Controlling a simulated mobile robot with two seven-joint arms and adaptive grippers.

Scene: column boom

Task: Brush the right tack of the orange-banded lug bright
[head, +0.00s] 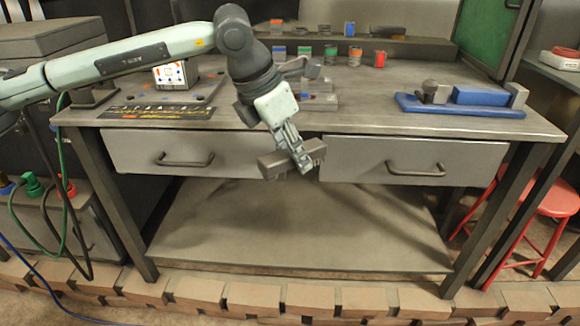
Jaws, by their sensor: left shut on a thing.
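My left gripper (301,162) hangs in front of the bench's front edge, between the two drawers. It is shut on a dark grey block-shaped brush (274,164) with short bristles on its underside, held clear of the bench top. Small lugs with coloured bands stand at the back of the bench. One with an orange band (355,55) is in the front row, and another orange one (277,26) is on the raised ledge. Their tacks are too small to tell. A grey fixture (318,101) lies partly hidden behind my left gripper. My right gripper is not in view.
The workbench (370,112) has two closed drawers. A blue-based vise (460,103) sits at its right end. A plate with a white box (175,75) and a dark strip (155,112) are at the left. A red stool (556,203) stands at the right.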

